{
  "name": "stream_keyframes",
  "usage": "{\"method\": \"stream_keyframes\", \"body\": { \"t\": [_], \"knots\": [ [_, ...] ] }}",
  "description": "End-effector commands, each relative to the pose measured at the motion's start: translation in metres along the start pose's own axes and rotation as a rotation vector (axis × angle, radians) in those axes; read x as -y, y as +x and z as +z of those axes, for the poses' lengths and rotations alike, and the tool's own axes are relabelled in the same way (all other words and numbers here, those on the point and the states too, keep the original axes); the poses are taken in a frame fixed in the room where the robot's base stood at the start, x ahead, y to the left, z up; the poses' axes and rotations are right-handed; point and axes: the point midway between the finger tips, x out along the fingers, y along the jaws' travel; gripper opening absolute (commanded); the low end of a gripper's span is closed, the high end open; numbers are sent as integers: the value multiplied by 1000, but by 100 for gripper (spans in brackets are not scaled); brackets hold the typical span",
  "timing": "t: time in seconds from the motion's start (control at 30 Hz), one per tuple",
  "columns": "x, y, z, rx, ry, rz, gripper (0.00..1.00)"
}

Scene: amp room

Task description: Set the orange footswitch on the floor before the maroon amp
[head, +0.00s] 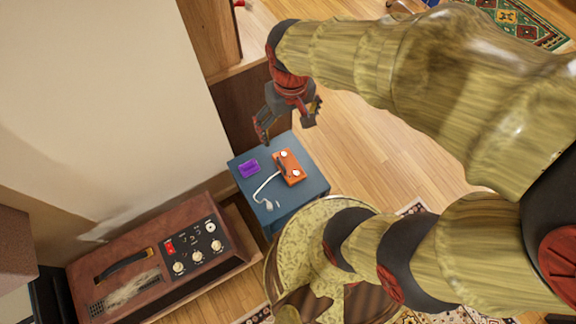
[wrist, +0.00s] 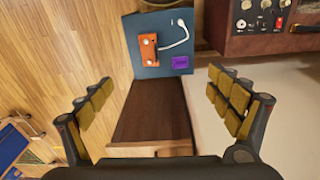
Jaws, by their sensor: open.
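The orange footswitch (head: 290,167) lies on top of a small blue stand (head: 311,184), with a white cable trailing from it. It also shows in the wrist view (wrist: 148,47), near the top centre. The maroon amp (head: 150,257) stands left of and nearer than the stand in the head view, with a dark control panel and white knobs. Part of it shows at the top right of the wrist view (wrist: 262,45). My gripper (head: 287,128) is open and empty, above and behind the stand in the head view. Its two padded fingers (wrist: 163,103) are spread wide in the wrist view.
A purple box (head: 249,168) lies beside the footswitch on the stand. A brown wooden cabinet (wrist: 150,115) adjoins the stand. A pale wall (head: 110,110) rises behind the amp. Wooden floor (head: 365,140) is open right of the stand. A green patterned rug (head: 515,22) lies far right.

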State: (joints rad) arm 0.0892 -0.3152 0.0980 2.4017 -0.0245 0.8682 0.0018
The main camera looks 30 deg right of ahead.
Motion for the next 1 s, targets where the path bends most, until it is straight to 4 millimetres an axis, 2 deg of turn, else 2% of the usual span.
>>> {"method": "stream_keyframes", "body": {
  "t": [0.27, 0.57, 0.77, 1.0],
  "knots": [
    [-19, 64, -20, 176, 19, 18, 91],
    [-40, 148, -33, 310, 22, 31, 91],
    [-52, 214, -34, 374, 17, 33, 91],
    [-64, 303, -25, 417, 3, 28, 91]
  ]
}}
